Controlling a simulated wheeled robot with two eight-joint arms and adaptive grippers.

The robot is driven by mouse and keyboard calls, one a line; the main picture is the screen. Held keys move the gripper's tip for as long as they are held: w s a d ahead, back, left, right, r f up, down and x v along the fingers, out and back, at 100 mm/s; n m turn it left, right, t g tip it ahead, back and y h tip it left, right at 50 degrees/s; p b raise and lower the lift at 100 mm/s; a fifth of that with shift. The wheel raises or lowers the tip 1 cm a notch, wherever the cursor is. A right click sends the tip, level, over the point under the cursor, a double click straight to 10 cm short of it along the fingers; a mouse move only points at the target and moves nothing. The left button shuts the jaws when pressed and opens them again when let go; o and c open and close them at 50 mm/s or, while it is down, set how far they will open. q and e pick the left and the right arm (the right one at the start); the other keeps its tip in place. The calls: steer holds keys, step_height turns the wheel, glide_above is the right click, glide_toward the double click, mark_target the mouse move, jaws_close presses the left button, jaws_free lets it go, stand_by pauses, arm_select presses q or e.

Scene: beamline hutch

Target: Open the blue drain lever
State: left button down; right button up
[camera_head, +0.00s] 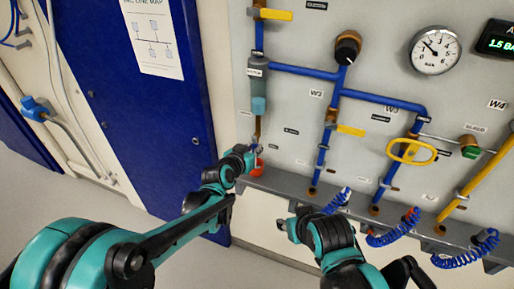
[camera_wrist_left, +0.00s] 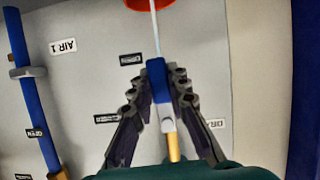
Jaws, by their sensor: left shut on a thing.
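The blue drain lever (camera_wrist_left: 157,78) shows in the left wrist view between the fingertips of my left gripper (camera_wrist_left: 158,88), which is shut on it. A brass pipe (camera_wrist_left: 174,147) and a pale fitting lie by the lever. A thin pale line runs from the lever area to a red thing (camera_wrist_left: 147,4) at the top edge. In the head view my left gripper (camera_head: 252,154) is at the bottom of the leftmost pipe, just above the red cup-like thing (camera_head: 258,169); the lever is mostly hidden there. My right gripper (camera_head: 291,228) is low before the panel; its finger opening is unclear.
A grey panel carries blue pipes (camera_head: 305,71), yellow levers (camera_head: 350,130), a yellow handwheel (camera_head: 411,151) and a gauge (camera_head: 435,50). A clear bowl (camera_head: 258,88) hangs above my left gripper. Blue coiled hoses (camera_head: 394,230) hang along the lower ledge. A blue door (camera_head: 150,120) stands left.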

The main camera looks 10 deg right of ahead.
arm_select(q)
steer(key=shift+a+m+y, duration=0.15)
steer(key=shift+m+y, duration=0.15)
stand_by(0.4)
steer(key=c, duration=1.4)
jaws_free()
steer(key=shift+w, duration=0.1)
steer(key=shift+c, duration=0.2)
steer(key=v, duration=1.2)
steer(key=shift+f, duration=0.15)
steer(key=s+a+f+n+g+y, duration=0.2)
steer(key=s+a+f+n+y, duration=0.1)
steer(key=s+a, duration=0.6)
steer(key=s+a+f+n+g+y, duration=0.2)
steer(key=s+a, duration=0.8)
steer(key=a, duration=0.6)
steer(key=shift+f+n+y, duration=0.7)
steer(key=shift+n+y, duration=0.3)
steer(key=shift+y, duration=0.2)
